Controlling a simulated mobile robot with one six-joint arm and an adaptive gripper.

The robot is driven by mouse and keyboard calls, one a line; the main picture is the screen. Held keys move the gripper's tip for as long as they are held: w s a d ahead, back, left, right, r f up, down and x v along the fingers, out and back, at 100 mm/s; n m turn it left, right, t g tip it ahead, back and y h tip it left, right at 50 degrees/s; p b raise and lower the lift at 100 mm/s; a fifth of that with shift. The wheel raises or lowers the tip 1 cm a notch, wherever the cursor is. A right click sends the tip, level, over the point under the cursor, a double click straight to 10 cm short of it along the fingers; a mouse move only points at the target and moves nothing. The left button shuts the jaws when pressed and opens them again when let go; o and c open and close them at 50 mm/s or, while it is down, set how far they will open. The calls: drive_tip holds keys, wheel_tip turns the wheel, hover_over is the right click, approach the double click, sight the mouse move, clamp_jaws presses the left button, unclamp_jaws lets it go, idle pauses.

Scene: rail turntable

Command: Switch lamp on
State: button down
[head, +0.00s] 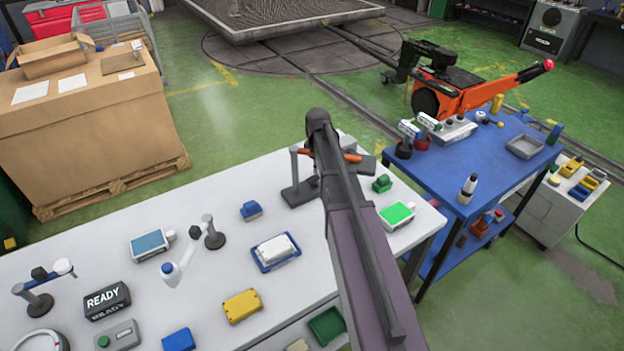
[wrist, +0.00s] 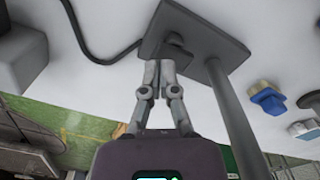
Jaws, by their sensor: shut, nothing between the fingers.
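A dark stand that looks like the lamp has its flat base (head: 300,196) near the far edge of the white table, partly hidden by my arm. An upright post and an orange bar show above it. In the wrist view, the square base (wrist: 192,22) carries a thick post (wrist: 232,115) and a small dark block (wrist: 178,41) that may be its switch. My gripper (wrist: 160,64) is shut and empty, with its tips close beside this block. I cannot tell whether they touch it. No glow shows on the stand.
The white table (head: 115,235) holds a READY display (head: 107,301), a yellow box (head: 242,306), a blue tray (head: 264,262) and a green-screen device (head: 397,215). A blue bench (head: 490,180) stands at the right. In the wrist view, a dark cable (wrist: 95,55) lies beside the base.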

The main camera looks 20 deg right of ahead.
drive_tip(key=shift+f, duration=0.15)
drive_tip(key=shift+s+a+f+b, duration=0.15)
drive_tip(key=shift+s+f+b, duration=0.25)
drive_tip(key=shift+s+b, duration=0.55)
idle(0.5)
drive_tip(key=shift+w+b, duration=0.1)
drive_tip(key=shift+b, duration=1.1)
idle(0.7)
drive_tip(key=shift+w+r, duration=0.2)
drive_tip(key=shift+r, duration=0.05)
idle(0.4)
drive_tip(key=shift+w+d+r+p, duration=0.1)
drive_tip(key=shift+d+p, duration=0.1)
drive_tip(key=shift+p, duration=0.2)
drive_tip(key=shift+w+p, duration=0.25)
drive_tip(key=shift+p, duration=0.25)
drive_tip(key=shift+w+p, duration=0.1)
drive_tip(key=shift+p, duration=0.4)
